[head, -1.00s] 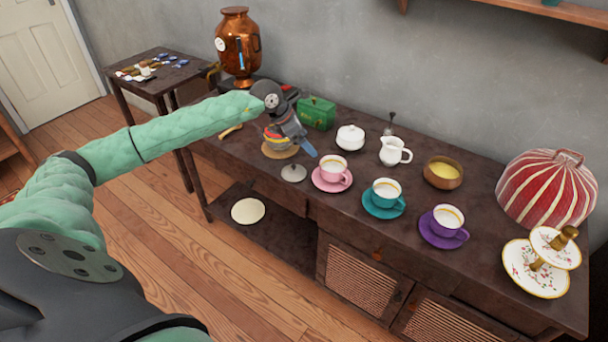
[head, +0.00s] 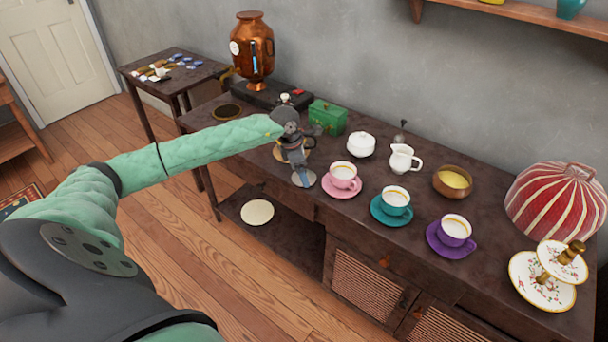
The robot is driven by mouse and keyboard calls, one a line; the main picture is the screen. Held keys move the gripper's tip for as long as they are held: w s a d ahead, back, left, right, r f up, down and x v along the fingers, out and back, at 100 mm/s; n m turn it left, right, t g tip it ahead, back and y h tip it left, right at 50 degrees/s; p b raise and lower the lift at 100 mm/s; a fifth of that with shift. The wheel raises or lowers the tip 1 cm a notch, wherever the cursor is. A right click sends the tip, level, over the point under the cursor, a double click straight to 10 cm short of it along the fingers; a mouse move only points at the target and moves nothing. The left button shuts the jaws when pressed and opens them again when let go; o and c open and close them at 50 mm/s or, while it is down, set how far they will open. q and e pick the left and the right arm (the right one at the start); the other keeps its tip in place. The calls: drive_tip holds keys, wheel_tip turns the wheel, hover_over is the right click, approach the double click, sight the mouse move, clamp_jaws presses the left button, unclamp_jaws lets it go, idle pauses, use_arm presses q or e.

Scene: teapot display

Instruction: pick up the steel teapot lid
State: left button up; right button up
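The steel teapot lid (head: 311,182) lies on the dark sideboard (head: 335,212), left of the pink saucer. My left gripper (head: 302,178) points down over it, with its fingers at the lid and covering most of it. I cannot tell whether the fingers are open or closed, or whether they touch the lid. The steel teapot is not clearly visible; a round tan mat (head: 277,153) shows partly behind my gripper. My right gripper is not in view.
Pink (head: 342,192), teal (head: 391,220) and purple (head: 450,250) saucers with cups stand to the right. A white sugar bowl (head: 361,145), white jug (head: 402,158) and green box (head: 327,117) stand behind. A copper samovar (head: 255,55) stands at the back left.

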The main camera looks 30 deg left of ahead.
use_arm(q)
drive_tip(key=shift+x, duration=0.8)
drive_tip(key=shift+c, duration=0.2)
drive_tip(key=c, duration=0.9)
drive_tip(key=shift+r, duration=0.15)
